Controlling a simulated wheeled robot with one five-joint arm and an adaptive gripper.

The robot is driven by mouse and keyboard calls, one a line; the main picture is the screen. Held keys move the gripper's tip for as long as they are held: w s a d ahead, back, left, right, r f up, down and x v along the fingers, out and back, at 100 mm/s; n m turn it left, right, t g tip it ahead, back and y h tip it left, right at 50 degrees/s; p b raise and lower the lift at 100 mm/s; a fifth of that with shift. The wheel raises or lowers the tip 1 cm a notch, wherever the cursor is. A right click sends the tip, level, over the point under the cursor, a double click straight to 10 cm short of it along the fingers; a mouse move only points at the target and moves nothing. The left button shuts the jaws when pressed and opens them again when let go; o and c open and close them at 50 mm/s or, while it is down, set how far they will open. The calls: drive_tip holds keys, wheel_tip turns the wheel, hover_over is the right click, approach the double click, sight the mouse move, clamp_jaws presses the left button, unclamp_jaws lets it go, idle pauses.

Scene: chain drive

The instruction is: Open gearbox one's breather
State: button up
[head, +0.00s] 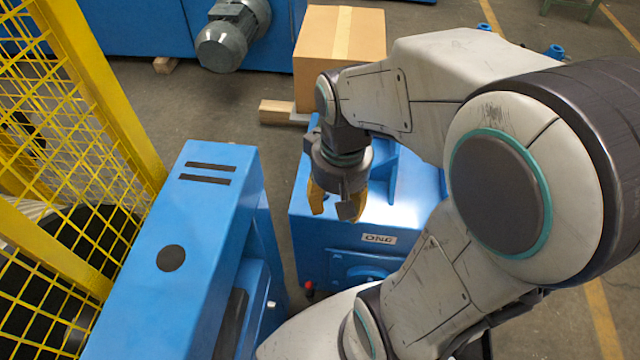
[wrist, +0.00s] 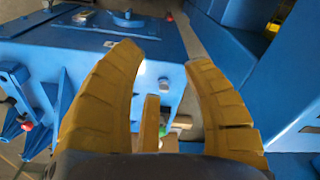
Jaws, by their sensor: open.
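Gearbox one is a blue housing (head: 415,205) with a pale plate reading ONE (head: 378,239) on its front. In the wrist view its blue surface (wrist: 60,45) fills the upper left. My gripper (head: 335,208) points down over the housing's left part, its yellow fingers apart. The wrist view shows the curved fingers (wrist: 165,65) spread, with nothing held between them. I cannot pick out the breather for certain in either view. My gripper and arm hide part of the housing's top.
A blue guard housing (head: 190,250) stands close on the left, with a yellow mesh fence (head: 75,130) beyond it. A cardboard box (head: 340,45) stands behind the gearbox. A small red knob (head: 310,285) is low by the gearbox's front left. A narrow floor gap separates the two housings.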

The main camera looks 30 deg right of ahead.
drive_tip(key=w+d+f+m+b, duration=0.1)
drive_tip(key=w+d+f+m, duration=0.1)
drive_tip(key=w+f+m, duration=0.4)
drive_tip(key=w+d+f+m+b, duration=0.1)
drive_tip(key=w+d+f+m, duration=0.2)
drive_tip(key=w+f+m, duration=0.4)
drive_tip(key=w+d+f+m+b, duration=0.2)
drive_tip(key=w+d+f+m, duration=0.1)
drive_tip(key=w+f+m, duration=0.4)
drive_tip(key=shift+w+f+m, duration=0.15)
drive_tip(key=shift+w+m, duration=0.7)
drive_tip(key=shift+m, duration=0.55)
drive_tip(key=shift+w+f, duration=0.1)
drive_tip(key=shift+f, duration=3.55)
clamp_jaws()
